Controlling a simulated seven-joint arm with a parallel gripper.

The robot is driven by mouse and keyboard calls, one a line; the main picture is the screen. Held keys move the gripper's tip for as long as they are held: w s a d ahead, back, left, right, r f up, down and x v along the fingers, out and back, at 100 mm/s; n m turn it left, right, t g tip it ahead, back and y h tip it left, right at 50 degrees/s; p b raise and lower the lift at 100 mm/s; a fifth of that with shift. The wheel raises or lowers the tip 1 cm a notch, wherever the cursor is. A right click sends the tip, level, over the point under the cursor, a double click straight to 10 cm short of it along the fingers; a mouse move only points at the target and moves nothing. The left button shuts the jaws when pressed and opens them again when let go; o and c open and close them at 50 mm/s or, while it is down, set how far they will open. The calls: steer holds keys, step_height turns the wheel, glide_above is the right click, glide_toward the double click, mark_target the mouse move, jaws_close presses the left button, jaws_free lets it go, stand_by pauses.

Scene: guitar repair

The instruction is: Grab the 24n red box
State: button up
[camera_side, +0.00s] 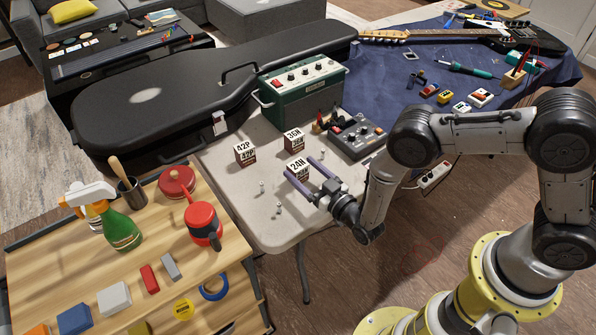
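The 24N box (298,171) stands upright on the white table, with a white upper part and dark red lower sides. My gripper (302,172) is at the box from the right. Its two purple-grey fingers are spread apart, one in front of the box and one behind or beside it. Whether either finger touches the box cannot be told. A 36N box (294,140) stands behind it, and a 42P box (245,153) stands to its left.
A green amplifier (303,88), a grey device with knobs (354,135) and a black guitar case (180,100) stand behind the boxes. Small pegs (279,208) stand in front. The white table's (240,205) front left is mostly clear. A wooden bench (70,235) holds a spray bottle (120,228).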

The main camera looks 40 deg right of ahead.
jaws_close()
steer(key=shift+r, duration=0.1)
